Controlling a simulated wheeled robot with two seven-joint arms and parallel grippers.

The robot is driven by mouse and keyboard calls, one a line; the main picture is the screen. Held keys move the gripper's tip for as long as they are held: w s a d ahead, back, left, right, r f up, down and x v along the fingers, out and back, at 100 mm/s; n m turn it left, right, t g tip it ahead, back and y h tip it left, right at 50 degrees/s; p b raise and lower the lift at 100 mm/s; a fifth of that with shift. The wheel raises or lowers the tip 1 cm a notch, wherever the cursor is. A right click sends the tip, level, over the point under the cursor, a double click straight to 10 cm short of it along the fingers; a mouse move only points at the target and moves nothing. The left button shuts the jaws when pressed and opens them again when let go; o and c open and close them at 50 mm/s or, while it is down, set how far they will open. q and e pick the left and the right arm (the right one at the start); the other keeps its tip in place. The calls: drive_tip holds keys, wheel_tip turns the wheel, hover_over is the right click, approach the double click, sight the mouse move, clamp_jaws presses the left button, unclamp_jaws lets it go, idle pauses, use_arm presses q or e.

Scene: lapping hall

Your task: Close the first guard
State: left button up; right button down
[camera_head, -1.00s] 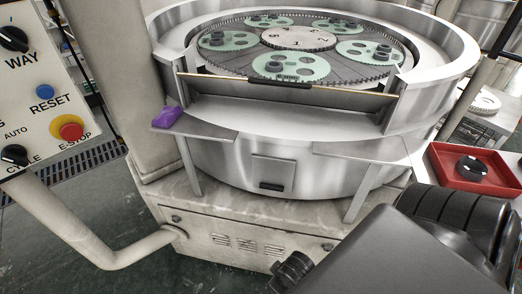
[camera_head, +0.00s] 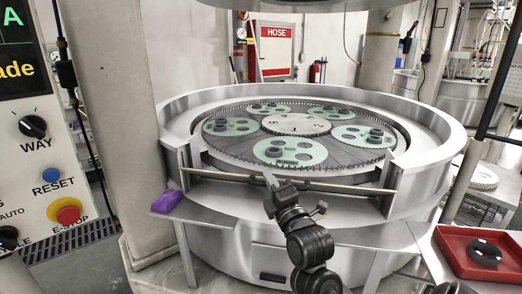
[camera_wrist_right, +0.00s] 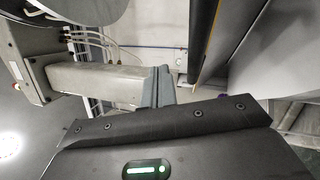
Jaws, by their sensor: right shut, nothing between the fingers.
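The guard (camera_head: 345,187) is a thin panel with a yellowish edge across the front opening of the round lapping machine (camera_head: 330,235). In the head view it shows as a narrow strip between the opening's two side walls, with a dark handle at its middle. In the right wrist view, my shut fingers (camera_wrist_right: 157,87) stand left of a dark panel with a yellow edge (camera_wrist_right: 207,45), apparently the guard. My left gripper is out of view.
Green carriers (camera_head: 290,151) with dark parts lie on the machine's plate. A purple cloth (camera_head: 166,201) lies on the front ledge at left. A control panel (camera_head: 40,160) stands at far left. A red tray (camera_head: 455,250) with a dark part is at right.

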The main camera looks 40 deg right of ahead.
wheel_tip(320, 180, up, 3)
drive_tip(key=p, duration=0.4)
hover_over(257, 177)
drive_tip(key=shift+r, duration=0.2)
drive_tip(key=w+d, duration=0.1)
drive_tip(key=w+d+p, duration=0.1)
drive_tip(key=d, duration=0.1)
drive_tip(key=shift+d+r, duration=0.1)
drive_tip(key=shift+r, duration=0.3)
idle(0.8)
